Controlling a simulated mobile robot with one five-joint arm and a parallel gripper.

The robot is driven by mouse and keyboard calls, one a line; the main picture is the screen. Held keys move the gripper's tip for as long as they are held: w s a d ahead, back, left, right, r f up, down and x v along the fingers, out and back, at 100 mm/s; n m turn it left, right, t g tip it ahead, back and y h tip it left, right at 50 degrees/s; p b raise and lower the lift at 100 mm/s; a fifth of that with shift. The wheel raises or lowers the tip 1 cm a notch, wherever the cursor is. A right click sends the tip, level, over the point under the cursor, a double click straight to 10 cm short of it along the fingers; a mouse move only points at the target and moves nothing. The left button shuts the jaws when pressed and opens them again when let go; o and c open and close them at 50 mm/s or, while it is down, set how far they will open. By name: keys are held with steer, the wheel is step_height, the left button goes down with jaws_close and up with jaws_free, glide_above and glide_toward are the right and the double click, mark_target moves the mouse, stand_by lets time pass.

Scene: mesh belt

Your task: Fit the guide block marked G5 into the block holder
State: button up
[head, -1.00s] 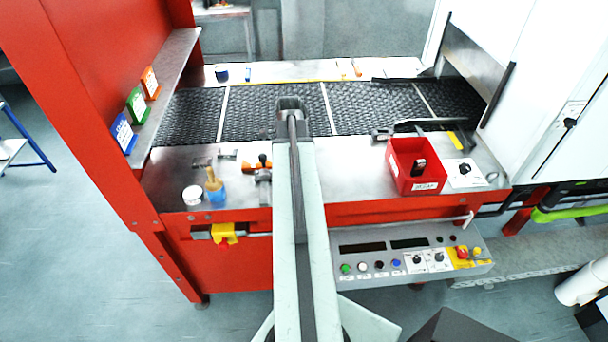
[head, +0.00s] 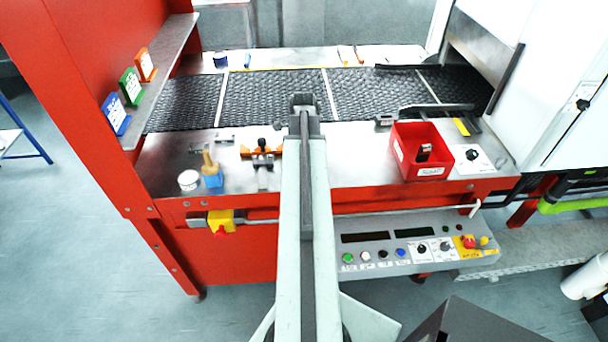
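My gripper (head: 305,102) is at the far end of my raised arm, in front of the dark mesh belt in the picture. It is small and seen from behind, so its finger opening is unclear; no held object shows. A dark block with a pale label (head: 424,152) sits in the red bin (head: 432,172) on the right of the steel ledge; its marking is too small to read. An orange fixture with a black knob (head: 262,147) stands on the ledge left of my arm. I cannot tell whether it is the block holder.
Blue (head: 115,114), green (head: 131,87) and orange (head: 146,65) labelled pieces stand on the left shelf. A white jar (head: 189,180) and a brush in a blue pot (head: 213,180) stand at the ledge's front left. The control panel (head: 415,250) juts out below. A white cabinet stands right.

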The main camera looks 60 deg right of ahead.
steer(key=shift+f, duration=0.65)
steer(key=shift+r, duration=0.2)
jaws_close()
step_height(320, 180, up, 10)
steer(key=p, duration=1)
steer(key=shift+r, duration=0.1)
